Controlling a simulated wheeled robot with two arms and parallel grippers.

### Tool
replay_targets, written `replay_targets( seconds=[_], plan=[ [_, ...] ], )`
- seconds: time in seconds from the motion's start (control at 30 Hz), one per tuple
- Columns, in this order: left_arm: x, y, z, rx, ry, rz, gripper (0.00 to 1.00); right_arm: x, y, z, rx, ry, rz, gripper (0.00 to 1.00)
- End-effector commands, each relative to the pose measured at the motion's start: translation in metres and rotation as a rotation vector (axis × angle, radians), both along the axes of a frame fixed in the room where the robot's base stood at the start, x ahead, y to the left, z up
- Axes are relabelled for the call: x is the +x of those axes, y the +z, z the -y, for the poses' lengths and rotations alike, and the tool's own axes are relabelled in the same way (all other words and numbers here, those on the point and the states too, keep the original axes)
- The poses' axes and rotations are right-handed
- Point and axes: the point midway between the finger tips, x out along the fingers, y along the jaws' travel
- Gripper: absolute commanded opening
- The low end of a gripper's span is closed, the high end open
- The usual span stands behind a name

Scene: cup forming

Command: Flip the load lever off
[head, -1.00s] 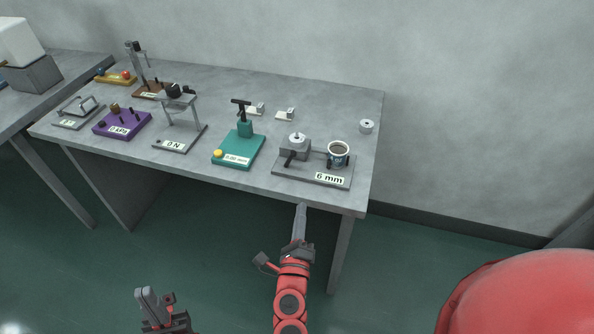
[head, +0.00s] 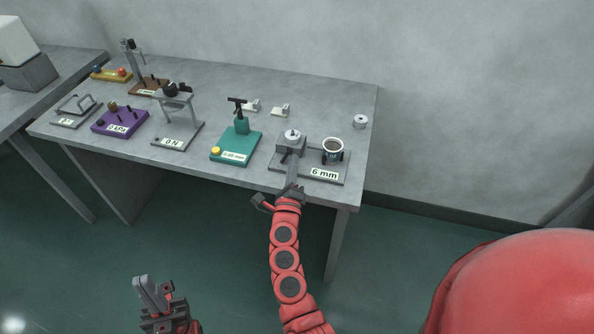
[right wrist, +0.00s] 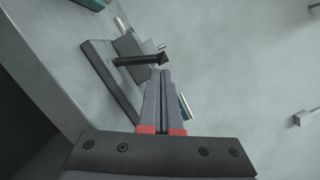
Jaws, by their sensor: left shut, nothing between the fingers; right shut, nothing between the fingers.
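The grey device labelled 6 mm (head: 337,176) stands at the table's right front. It carries a grey block with a knob (head: 292,140) and a dark cup (head: 332,150). In the right wrist view a black lever (right wrist: 136,60) sticks out of this device. My right gripper (head: 292,170) is shut and empty, its fingertips in front of the block. In the right wrist view the fingertips (right wrist: 162,76) are close to the lever's end; I cannot tell if they touch. My left gripper (head: 147,292) is shut and empty, low before the table.
A teal device (head: 236,147) stands left of the 6 mm device. Further left are the 0 N stand (head: 178,134) and a purple box (head: 120,121).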

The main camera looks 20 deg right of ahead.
Motion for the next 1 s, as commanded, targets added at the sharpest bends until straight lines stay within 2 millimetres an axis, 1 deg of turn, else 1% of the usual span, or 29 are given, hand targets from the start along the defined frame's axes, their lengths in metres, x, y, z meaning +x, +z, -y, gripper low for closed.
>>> replay_targets(
  seconds=[0.37,0.6,1.0],
  plan=[
    [0.000,0.001,0.000,0.000,0.000,0.000,0.00,0.001,0.001,0.000,-0.001,-0.001,-0.001,0.00],
    [0.000,0.009,0.000,0.000,0.000,0.000,0.00,0.002,0.005,-0.002,-0.034,-0.002,-0.025,0.00],
    [0.000,0.017,0.000,0.000,0.000,0.000,0.00,0.003,0.006,-0.004,-0.085,-0.001,-0.058,0.00]
  ],
)
